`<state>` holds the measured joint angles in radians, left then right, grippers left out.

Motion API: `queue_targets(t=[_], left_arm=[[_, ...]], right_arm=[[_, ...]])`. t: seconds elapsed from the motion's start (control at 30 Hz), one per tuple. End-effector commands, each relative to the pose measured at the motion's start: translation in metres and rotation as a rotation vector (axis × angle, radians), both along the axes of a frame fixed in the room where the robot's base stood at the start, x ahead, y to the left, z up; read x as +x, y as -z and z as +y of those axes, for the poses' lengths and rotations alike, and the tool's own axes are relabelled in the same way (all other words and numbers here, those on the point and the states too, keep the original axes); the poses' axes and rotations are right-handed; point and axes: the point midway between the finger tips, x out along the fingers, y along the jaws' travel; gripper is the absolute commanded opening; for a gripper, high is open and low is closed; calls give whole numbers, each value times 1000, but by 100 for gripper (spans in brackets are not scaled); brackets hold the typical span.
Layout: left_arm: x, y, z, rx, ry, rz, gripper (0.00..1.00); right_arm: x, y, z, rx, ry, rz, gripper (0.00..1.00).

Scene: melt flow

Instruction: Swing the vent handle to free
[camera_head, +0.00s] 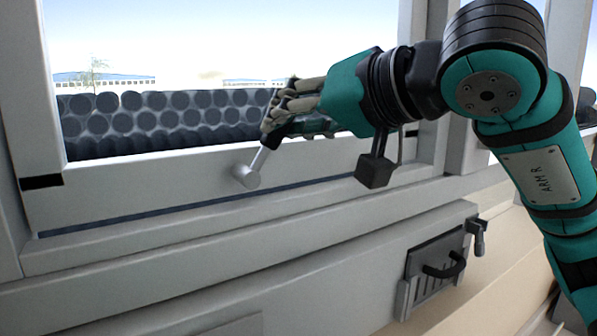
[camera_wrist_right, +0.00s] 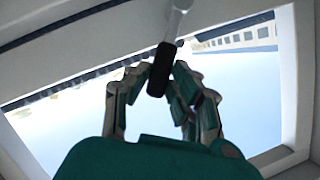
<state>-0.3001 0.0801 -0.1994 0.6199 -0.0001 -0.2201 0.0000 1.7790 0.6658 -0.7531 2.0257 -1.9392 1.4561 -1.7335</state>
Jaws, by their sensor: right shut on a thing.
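The vent handle (camera_head: 246,177) is a silver round pivot on the window's lower frame, with a short silver rod slanting up and to the right into a black grip. My right gripper (camera_head: 277,118) comes from the right and is shut on the black grip end. In the right wrist view the black grip (camera_wrist_right: 160,72) lies between the fingers of my right gripper (camera_wrist_right: 163,78), and the silver rod (camera_wrist_right: 173,24) runs away from it at the top. The fingers partly hide the grip in the head view. My left gripper is not in view.
The window frame (camera_head: 130,193) with its sill surrounds the handle. Below right is a small hatch panel (camera_head: 435,265) with a black pull handle and a grey latch (camera_head: 478,237) beside it. Stacked dark round-ended things (camera_head: 150,120) show outside behind the glass.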

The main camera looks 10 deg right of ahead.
Motion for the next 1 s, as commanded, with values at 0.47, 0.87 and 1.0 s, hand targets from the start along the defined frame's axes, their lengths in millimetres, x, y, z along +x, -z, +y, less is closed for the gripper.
queue_targets(t=[0.47,0.87,1.0], left_arm=[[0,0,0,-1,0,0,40],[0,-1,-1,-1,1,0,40],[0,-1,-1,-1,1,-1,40]], right_arm=[[-7,-10,21,-277,1,-97,0],[-13,-13,34,-417,-2,-149,0],[-16,-14,43,-529,0,-188,0]])
